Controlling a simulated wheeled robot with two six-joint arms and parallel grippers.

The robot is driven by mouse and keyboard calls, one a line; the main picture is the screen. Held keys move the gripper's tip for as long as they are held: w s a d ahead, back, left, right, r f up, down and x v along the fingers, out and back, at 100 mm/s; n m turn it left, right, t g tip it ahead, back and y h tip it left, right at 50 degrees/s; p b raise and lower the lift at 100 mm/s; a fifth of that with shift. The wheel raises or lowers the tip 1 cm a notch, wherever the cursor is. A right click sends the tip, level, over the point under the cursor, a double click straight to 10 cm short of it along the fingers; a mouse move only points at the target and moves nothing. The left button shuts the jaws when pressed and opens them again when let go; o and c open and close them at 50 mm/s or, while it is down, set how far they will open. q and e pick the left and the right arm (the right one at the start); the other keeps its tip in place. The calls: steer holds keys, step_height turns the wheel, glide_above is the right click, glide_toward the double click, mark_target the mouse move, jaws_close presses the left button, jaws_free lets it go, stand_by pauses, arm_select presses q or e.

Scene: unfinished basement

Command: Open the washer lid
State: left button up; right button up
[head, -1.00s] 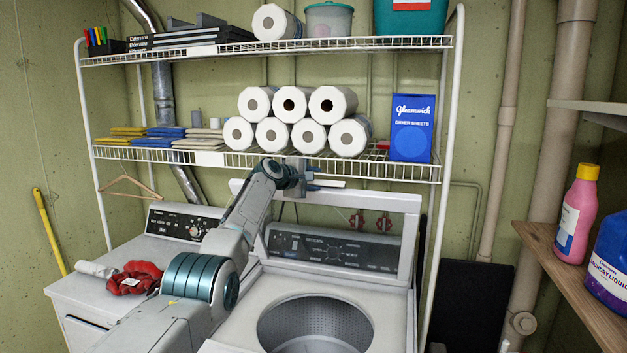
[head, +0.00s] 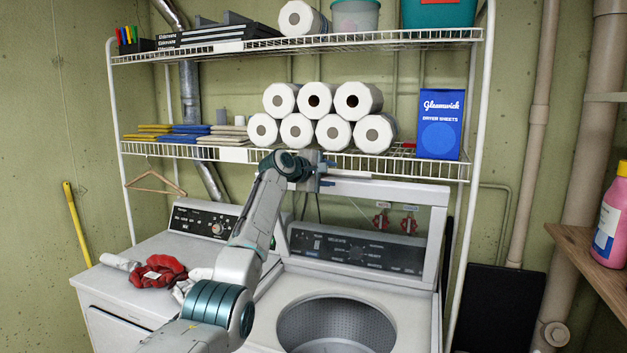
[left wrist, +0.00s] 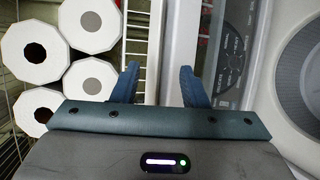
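The washer (head: 262,337) stands front centre with its round drum opening (head: 337,325) uncovered. My left gripper (head: 328,174) is at the lid's top edge, just below the wire shelf. In the left wrist view its two blue fingers (left wrist: 160,85) are apart, with a pale strip of the lid frame (left wrist: 180,45) showing between and beyond them. I cannot tell whether they touch it. My right gripper is not in view.
Paper rolls (head: 318,100) and a blue dryer-sheet box (head: 440,124) sit on the wire shelf (head: 150,148) close above the gripper. A dryer (head: 110,290) with red gloves (head: 158,272) stands left. A wooden shelf (head: 585,258) with a pink bottle (head: 611,220) is at right.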

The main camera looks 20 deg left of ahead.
arm_select(q)
steer(key=b+v, duration=0.3)
steer(key=v, duration=0.3)
steer(key=shift+s+r, duration=0.25)
steer(key=shift+s, duration=0.1)
